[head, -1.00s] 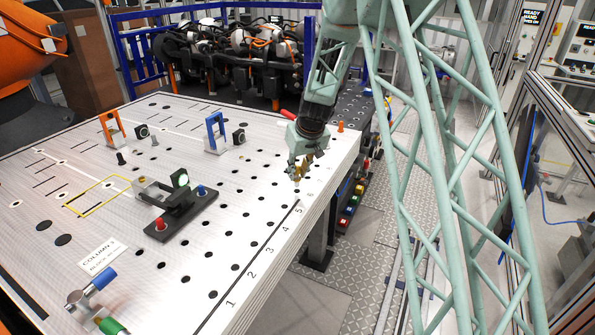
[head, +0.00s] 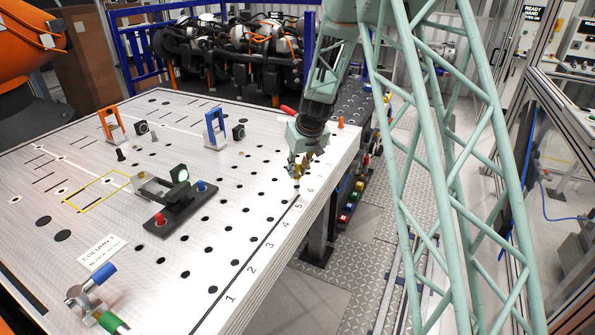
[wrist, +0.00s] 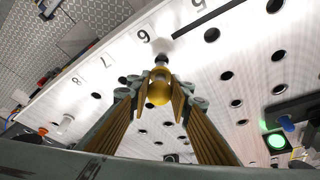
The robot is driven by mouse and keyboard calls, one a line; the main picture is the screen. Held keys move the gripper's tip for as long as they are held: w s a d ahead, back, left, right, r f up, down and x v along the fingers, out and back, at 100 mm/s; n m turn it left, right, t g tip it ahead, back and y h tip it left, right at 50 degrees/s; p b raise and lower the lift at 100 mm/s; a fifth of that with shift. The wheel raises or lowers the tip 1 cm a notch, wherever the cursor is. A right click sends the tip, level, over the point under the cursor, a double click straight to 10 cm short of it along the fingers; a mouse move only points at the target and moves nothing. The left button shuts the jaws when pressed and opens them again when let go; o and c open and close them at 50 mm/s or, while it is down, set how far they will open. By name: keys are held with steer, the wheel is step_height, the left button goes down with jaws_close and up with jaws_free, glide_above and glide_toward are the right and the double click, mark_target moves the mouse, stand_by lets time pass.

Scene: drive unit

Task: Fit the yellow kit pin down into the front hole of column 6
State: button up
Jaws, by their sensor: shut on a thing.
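My gripper (wrist: 159,98) is shut on the yellow kit pin (wrist: 158,86), whose round yellow head shows between the fingers in the wrist view. In the head view my gripper (head: 298,173) points down close above the plate's right edge, near the high-numbered columns. The pin is too small there to make out clearly.
The perforated plate (head: 225,235) has open holes around the gripper. A black fixture with a lit green lamp (head: 180,176) stands to the left. Blue (head: 215,130) and orange (head: 111,126) frames stand farther back. An orange peg (head: 340,122) is near the back right edge.

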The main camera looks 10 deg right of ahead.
mark_target(298, 177)
steer(key=shift+f+b, duration=2.05)
steer(key=shift+b, duration=0.2)
stand_by(0.8)
steer(key=o, duration=1)
steer(key=shift+r, duration=0.1)
steer(key=shift+v, duration=5.9)
